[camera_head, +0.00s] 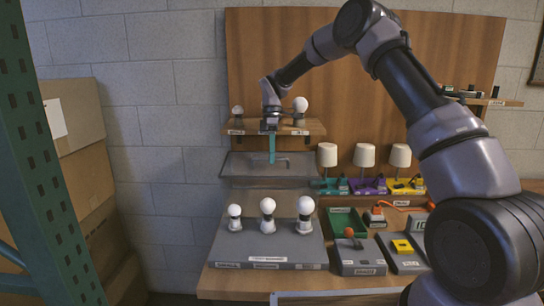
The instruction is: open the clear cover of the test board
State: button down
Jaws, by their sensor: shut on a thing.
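The test board (254,248) is a grey slab on the bench, with three white bulbs standing in sockets on it. The clear cover (243,166) is a see-through panel with a dark rim. It is raised above and behind the bulbs, so the board's top is uncovered. My gripper (271,160) reaches down from above with teal fingers, at the handle (282,161) near the middle of the cover. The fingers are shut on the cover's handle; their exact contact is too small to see.
A wooden shelf (285,127) with bulbs is just behind my gripper. Three white-shaded lamps (364,155) stand to the right on coloured bases. A green tray (346,222) and grey switch boxes (359,257) are right of the board. Cardboard boxes (80,150) stand at left.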

jog(key=shift+w+d+f, duration=0.1)
jog(key=shift+f, duration=0.15)
jog(key=c, duration=0.9)
grip_release()
jog(key=shift+r, duration=0.2)
jog(key=v, duration=1)
jog(key=shift+w+r, duration=0.2)
jog(key=shift+r, duration=0.05)
